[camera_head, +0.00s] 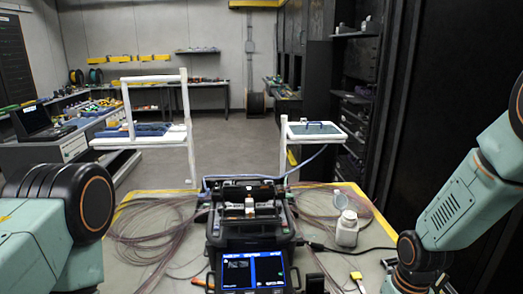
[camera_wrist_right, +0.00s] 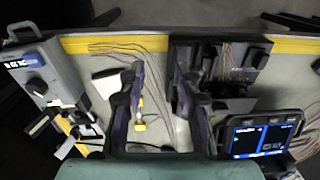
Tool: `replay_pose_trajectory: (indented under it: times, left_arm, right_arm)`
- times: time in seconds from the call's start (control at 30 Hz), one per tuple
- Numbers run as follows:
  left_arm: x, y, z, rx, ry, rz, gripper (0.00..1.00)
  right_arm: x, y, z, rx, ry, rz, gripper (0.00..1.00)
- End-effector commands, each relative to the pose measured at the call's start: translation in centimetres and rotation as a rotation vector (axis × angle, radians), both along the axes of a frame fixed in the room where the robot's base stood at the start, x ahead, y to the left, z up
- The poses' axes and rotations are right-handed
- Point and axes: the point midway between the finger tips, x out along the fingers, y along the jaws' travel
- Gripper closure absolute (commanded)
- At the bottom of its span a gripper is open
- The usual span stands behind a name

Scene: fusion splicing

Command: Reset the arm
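The fusion splicer (camera_head: 248,228) stands on the work table in front of me, with its screen (camera_head: 252,272) lit blue. It also shows at the right of the right wrist view, with the screen (camera_wrist_right: 262,136) lit. My left arm comes in from the left in the head view, and its gripper is out of view.
Loose fibre coils (camera_head: 150,235) lie left of the splicer. A white bottle (camera_head: 347,230) and a small yellow-ended tool (camera_head: 356,276) are to its right. A grey device (camera_wrist_right: 40,75) sits at the left of the right wrist view. Dark cabinets stand at the right.

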Motion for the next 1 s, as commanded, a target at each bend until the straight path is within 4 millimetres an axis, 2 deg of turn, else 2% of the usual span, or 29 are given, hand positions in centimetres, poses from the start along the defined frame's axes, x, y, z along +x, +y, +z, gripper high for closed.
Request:
replay_pose_trajectory:
  times: [0.03,0.17,0.2,0.3,0.4,0.5,0.6,0.7,1.0]
  left_arm:
    - [0.0,0.0,-1.3,0.0,0.0,0.0,0.62]
    - [0.0,0.0,-3.6,0.0,0.001,0.0,0.62]
    - [0.0,0.0,-4.5,0.0,0.001,0.0,0.62]
    - [-0.1,0.0,-6.7,0.0,0.001,0.0,0.62]
    - [-0.1,0.0,-8.7,0.0,0.001,0.0,0.62]
    - [-0.1,0.0,-10.5,0.0,0.001,0.0,0.62]
    - [-0.1,0.0,-11.7,0.0,0.001,0.0,0.62]
    - [-0.1,0.0,-12.4,0.0,0.001,0.0,0.62]
    - [-0.1,0.0,-12.5,0.0,0.001,0.0,0.62]
  right_arm:
    - [-1.5,0.6,-2.7,0.005,0.01,-0.001,0.67]
    - [-5.7,2.3,-8.6,0.02,0.015,-0.018,0.67]
    - [-7.4,2.8,-10.7,0.023,0.019,-0.025,0.67]
    - [-12.0,3.9,-15.2,0.026,0.023,-0.046,0.67]
    - [-16.7,4.6,-18.9,0.017,0.025,-0.069,0.67]
    - [-20.8,4.8,-21.3,-0.001,0.023,-0.086,0.67]
    - [-24.0,4.8,-22.7,-0.021,0.021,-0.097,0.67]
    - [-25.8,4.6,-23.2,-0.036,0.014,-0.102,0.67]
    - [-26.1,4.6,-23.2,-0.038,0.013,-0.104,0.67]
